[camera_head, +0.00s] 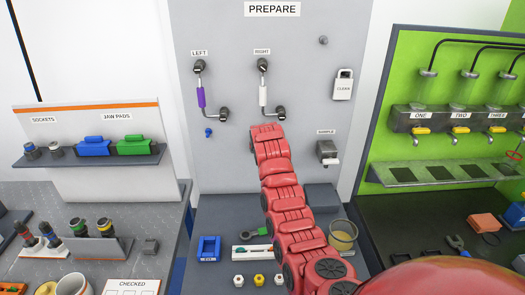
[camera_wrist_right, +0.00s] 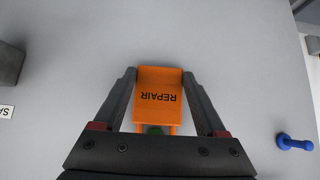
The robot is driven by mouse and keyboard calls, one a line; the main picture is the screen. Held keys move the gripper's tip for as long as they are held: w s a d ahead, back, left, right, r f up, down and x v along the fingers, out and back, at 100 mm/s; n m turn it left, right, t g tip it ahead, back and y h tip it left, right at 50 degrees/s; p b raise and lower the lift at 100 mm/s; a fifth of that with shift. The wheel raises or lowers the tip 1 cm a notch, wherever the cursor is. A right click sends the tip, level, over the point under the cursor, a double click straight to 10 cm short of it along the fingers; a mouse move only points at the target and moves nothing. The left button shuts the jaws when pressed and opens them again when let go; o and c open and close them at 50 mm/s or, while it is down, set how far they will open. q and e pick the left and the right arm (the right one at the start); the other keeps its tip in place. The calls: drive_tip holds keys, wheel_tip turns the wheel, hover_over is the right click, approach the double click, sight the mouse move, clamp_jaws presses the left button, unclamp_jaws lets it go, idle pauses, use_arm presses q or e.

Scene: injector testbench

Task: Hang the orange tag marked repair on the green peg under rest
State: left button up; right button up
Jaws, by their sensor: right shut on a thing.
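The orange tag (camera_wrist_right: 158,100) reads REPAIR, upside down in the right wrist view. My right gripper (camera_wrist_right: 158,74) is shut on it, with a finger along each side, in front of the grey panel. A small dark green shape (camera_wrist_right: 155,130), perhaps the green peg, shows partly below the tag, between it and the gripper body. I cannot tell whether the tag is on it. In the head view my red right arm hides the tag and gripper. No label reading rest shows. My left gripper is not in view.
A blue peg (camera_wrist_right: 295,142) stands beside the gripper; it also shows in the head view (camera_head: 208,132). A CLEAN tag (camera_head: 342,88) and the SAMPLE fixture (camera_head: 328,152) are on the panel's right. Two handled fittings are above. The bench below holds a blue tray (camera_head: 209,248).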

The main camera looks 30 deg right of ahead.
drive_tip(key=shift+f+b, duration=0.15)
drive_tip(key=shift+b, duration=0.2)
idle(0.9)
drive_tip(key=o, duration=1.3)
drive_tip(key=shift+c, duration=0.2)
drive_tip(key=shift+s, duration=0.1)
drive_tip(key=v, duration=1.7)
drive_tip(key=shift+p, duration=0.45)
